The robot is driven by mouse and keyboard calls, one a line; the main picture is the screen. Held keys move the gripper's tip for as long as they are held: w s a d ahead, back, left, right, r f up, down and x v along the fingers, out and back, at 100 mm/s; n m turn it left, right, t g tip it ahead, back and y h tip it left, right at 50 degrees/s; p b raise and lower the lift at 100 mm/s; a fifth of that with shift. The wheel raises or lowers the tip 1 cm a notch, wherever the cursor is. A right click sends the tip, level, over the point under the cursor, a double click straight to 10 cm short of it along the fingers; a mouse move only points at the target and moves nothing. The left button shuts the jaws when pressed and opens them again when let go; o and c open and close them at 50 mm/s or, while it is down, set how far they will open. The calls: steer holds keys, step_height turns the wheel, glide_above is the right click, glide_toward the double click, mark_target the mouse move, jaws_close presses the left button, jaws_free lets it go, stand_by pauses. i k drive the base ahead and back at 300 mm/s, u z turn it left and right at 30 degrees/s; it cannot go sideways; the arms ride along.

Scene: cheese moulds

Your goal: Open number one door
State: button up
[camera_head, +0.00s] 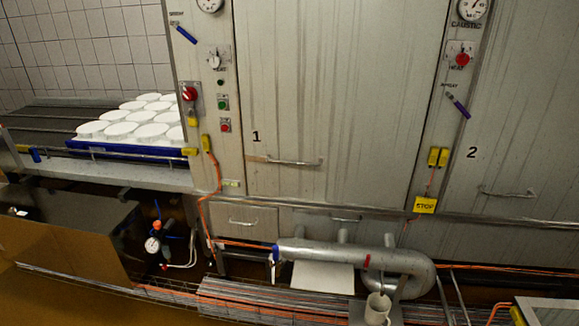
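The number one door (340,90) is a large grey metal panel in the middle of the head view. It is marked with a black "1" at its lower left. Its horizontal bar handle (294,162) sits near the bottom, just right of the number. The door appears shut, flush with the frame around it. My gripper does not show in this view.
Door two (520,110) with its own handle (508,194) is at the right. A conveyor with white moulds in a blue tray (125,151) stands at the left. A thick pipe (325,252), cables and a cup (377,309) lie below door one.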

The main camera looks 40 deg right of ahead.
mark_target(335, 95)
steer(key=z, duration=0.05)
steer(key=i, duration=1)
steer(key=u, duration=0.05)
